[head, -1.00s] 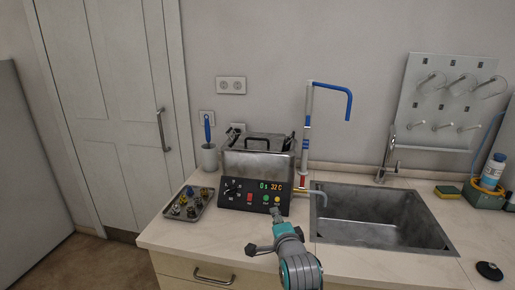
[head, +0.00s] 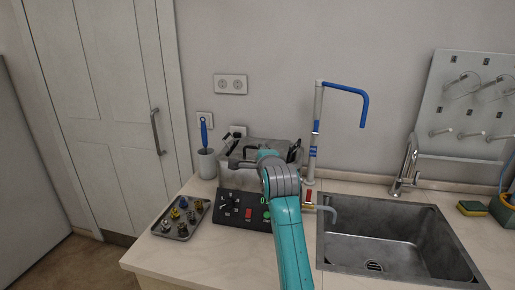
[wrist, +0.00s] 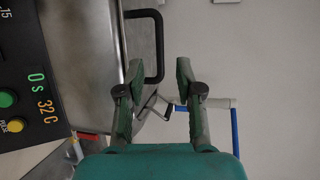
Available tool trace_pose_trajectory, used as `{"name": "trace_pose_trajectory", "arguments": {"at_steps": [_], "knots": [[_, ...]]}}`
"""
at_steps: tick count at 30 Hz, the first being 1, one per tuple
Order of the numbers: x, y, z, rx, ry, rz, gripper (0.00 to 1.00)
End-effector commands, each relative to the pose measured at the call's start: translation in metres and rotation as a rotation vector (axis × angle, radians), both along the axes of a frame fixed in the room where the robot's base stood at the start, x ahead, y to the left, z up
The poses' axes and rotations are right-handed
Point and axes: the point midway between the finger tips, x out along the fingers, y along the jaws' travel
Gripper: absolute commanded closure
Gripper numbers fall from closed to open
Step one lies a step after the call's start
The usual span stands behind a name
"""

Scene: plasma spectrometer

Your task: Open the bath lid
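The bath (head: 232,168) is a metal box with a dark control panel (head: 236,207) in front, standing left of the sink. Its metal lid (wrist: 92,45) shows side-on in the wrist view, with a black loop handle (wrist: 159,38). In the head view my arm covers part of the lid and handle. The lid looks closed. My gripper (wrist: 159,68) is open, its two green fingers apart. In the wrist view the handle's lower end appears in the gap between the fingertips; I cannot tell whether the fingers reach around it. My fingers are hidden in the head view.
A tray of small parts (head: 181,218) and a cup with a blue-handled brush (head: 206,160) stand left of the bath. A blue-topped pipe (head: 317,130) rises at its right. The sink (head: 390,245) is further right.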

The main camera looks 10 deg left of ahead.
Motion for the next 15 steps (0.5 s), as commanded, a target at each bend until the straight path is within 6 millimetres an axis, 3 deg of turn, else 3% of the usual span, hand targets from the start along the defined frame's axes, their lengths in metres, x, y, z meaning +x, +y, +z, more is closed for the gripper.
{"name": "trace_pose_trajectory", "arguments": {"at_steps": [6, 15], "knots": [[0.033, 0.012, -0.006, 0.000, 0.000, 0.000, 0.64], [0.061, 0.023, -0.012, -0.001, 0.000, 0.000, 0.64]]}}
